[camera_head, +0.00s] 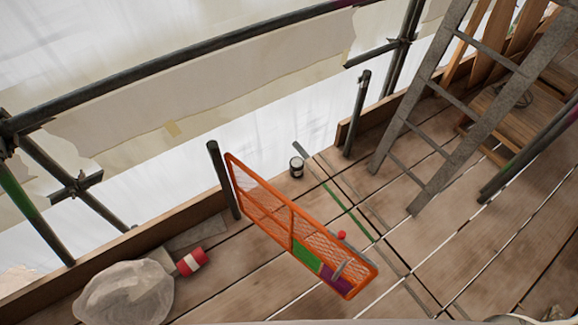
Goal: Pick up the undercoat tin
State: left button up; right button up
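A small dark tin (296,167) with a pale label band stands on the plank deck, near the deck's far edge and just behind the orange mesh panel. Its lettering is too small to read, so I cannot tell for sure that it is the undercoat tin. A red and white cylinder (192,261) lies tilted next to a grey sack (125,292) at the lower left; I cannot tell what it is. Neither of my grippers shows in the head view.
An orange mesh panel (268,212) rises in front of the dark tin. A small red object (342,235) shows beside it. A grey ladder (422,110) leans at the right. Scaffold poles (222,180) and a toe board border the deck. Planks at the lower right are mostly clear.

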aim_at(297, 164)
jog(key=u, duration=1.8)
jog(key=k+l+u, duration=0.2)
jog(key=u, duration=0.2)
jog(key=k+l+u, duration=0.15)
jog(key=u, duration=0.25)
jog(key=k+u, duration=0.25)
jog(key=u, duration=0.15)
jog(key=k+u, duration=0.25)
jog(key=u, duration=0.15)
jog(key=k+l+u, duration=0.15)
jog(key=k+u, duration=0.2)
jog(key=u, duration=0.15)
jog(key=k+u, duration=0.35)
jog(key=u, duration=0.15)
jog(key=k+u, duration=0.45)
jog(key=k+j+u, duration=0.2)
jog(key=u, duration=0.3)
jog(key=k+l+u, duration=0.2)
jog(key=u, duration=0.3)
jog(key=k+u, duration=0.75)
jog(key=u, duration=0.2)
